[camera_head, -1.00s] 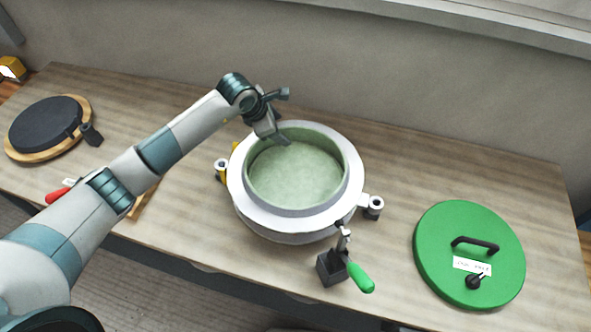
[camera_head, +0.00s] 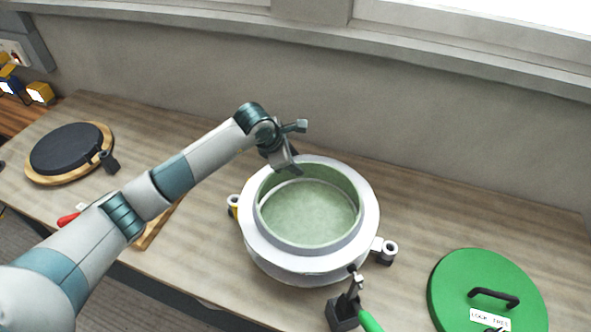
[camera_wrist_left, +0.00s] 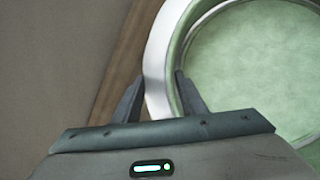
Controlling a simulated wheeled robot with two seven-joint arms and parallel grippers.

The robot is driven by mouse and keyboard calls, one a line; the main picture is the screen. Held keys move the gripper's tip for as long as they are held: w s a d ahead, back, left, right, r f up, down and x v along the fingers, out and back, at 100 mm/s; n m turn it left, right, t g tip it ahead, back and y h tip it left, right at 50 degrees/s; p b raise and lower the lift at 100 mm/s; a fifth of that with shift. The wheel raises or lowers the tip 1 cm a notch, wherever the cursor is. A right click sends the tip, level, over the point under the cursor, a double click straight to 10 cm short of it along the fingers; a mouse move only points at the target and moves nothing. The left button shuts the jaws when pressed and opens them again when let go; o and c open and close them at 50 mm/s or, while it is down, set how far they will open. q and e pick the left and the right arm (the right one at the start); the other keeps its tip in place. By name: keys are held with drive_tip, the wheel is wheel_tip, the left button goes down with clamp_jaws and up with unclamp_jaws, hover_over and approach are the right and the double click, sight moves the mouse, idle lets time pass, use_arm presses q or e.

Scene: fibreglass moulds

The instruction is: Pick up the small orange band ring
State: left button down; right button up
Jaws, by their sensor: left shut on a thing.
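My left gripper (camera_head: 287,167) is at the far rim of a round white mould (camera_head: 262,243) with a pale green inside. In the left wrist view, the gripper's (camera_wrist_left: 158,84) two fingers stand on either side of the mould's rim (camera_wrist_left: 156,70), one outside and one inside. It is shut on this rim. I cannot make out a small orange band ring in either view. My right gripper is not in view.
A green lid (camera_head: 455,277) with a black handle lies at the right. A black clamp block (camera_head: 341,314) with a green handle stands at the mould's front. A dark disc (camera_head: 65,148) on a wooden round lies at the left. The wall is close behind the table.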

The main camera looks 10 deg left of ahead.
use_arm(q)
wheel_tip(320, 180, up, 7)
drive_tip(key=b, duration=0.3)
drive_tip(key=shift+r, duration=0.65)
